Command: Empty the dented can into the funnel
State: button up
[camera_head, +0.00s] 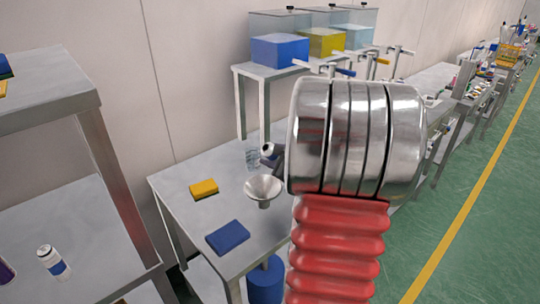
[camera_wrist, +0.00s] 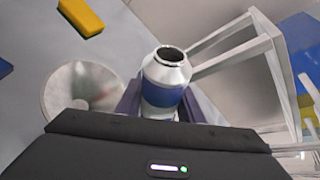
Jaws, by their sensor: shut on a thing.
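A silver can with a blue band (camera_wrist: 163,92) is held between the fingers of my gripper (camera_wrist: 160,106) in the wrist view. Its dark open mouth faces up in that picture, and I cannot make out a dent. In the head view the can (camera_head: 268,149) shows small beside my arm, which hides most of the gripper. The metal funnel (camera_head: 263,187) stands on the grey table, just below and left of the can in that picture. In the wrist view the funnel (camera_wrist: 75,95) lies left of the can, apart from it, partly cut off by my gripper body.
A yellow sponge (camera_head: 203,188) and a blue cloth or pad (camera_head: 228,237) lie on the table. Tanks with taps (camera_head: 281,50) stand on a raised bench behind. A white can with a blue band (camera_head: 52,261) stands on the left shelf.

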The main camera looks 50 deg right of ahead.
jog(key=shift+w+a+r+n+t+h, duration=0.15)
jog(key=shift+r+n+t+h, duration=0.55)
jog(key=shift+n, duration=2.05)
jog(key=shift+s+a+r+n+t+h, duration=0.25)
jog(key=shift+n+t+h, duration=0.5)
jog(key=shift+n+h, duration=1.45)
jog(key=shift+w+a+r+n+t+h, duration=0.25)
jog(key=shift+n+t+h, duration=0.45)
jog(key=shift+n, duration=2.55)
jog(key=m, duration=0.1)
jog(key=d+m+g, duration=0.1)
jog(key=m, duration=0.1)
jog(key=shift+s+d+f+m+g, duration=0.15)
jog(key=shift+s+d+m+g, duration=0.1)
jog(key=shift+d+m, duration=0.1)
